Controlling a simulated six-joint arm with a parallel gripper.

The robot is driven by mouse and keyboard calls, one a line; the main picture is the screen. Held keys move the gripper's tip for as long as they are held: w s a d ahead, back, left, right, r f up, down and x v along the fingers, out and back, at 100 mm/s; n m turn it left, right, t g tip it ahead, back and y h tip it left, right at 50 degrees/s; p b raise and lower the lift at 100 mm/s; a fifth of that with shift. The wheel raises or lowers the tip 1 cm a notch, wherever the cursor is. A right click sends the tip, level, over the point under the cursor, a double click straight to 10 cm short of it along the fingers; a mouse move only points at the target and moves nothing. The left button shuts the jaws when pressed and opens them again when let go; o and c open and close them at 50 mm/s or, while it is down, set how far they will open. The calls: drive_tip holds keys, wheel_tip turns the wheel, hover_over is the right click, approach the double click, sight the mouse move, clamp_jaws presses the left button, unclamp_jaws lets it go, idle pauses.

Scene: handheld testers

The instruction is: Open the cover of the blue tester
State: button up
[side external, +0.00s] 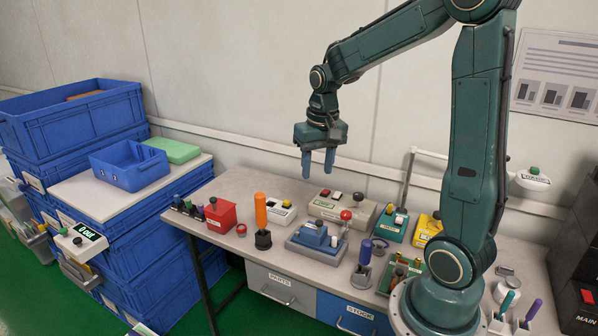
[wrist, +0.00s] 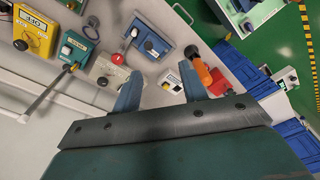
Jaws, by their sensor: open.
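The blue tester (side external: 317,242) sits on the table below my gripper, a little towards the front. It has a blue body on a grey base, a raised blue block on top, and a lever with a red ball knob (side external: 346,215) at its right. The tester also shows in the wrist view (wrist: 152,43), near the top. Whether its cover is shut is too small to tell. My gripper (side external: 318,170) hangs well above the table, pointing down, its blue fingers apart and empty. In the wrist view the open fingers (wrist: 161,74) point towards the testers and touch nothing.
A beige tester (side external: 335,209) stands behind the blue one. An orange-handled tool (side external: 261,212) and red box (side external: 220,216) are to its left. A purple-handled tool (side external: 364,254), teal tester (side external: 396,227) and yellow tester (side external: 424,231) are to its right. Blue crates (side external: 75,118) stand far left.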

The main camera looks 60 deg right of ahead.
drive_tip(key=m, duration=0.2)
hover_over(319, 222)
wheel_tip(319, 222, down, 4)
drive_tip(key=f, duration=0.1)
drive_tip(key=shift+d+r+g, duration=0.1)
drive_tip(key=shift+r+g, duration=0.15)
drive_tip(key=shift+g, duration=0.15)
wheel_tip(319, 222, down, 14)
drive_tip(key=shift+r, duration=0.15)
idle(0.3)
clamp_jaws()
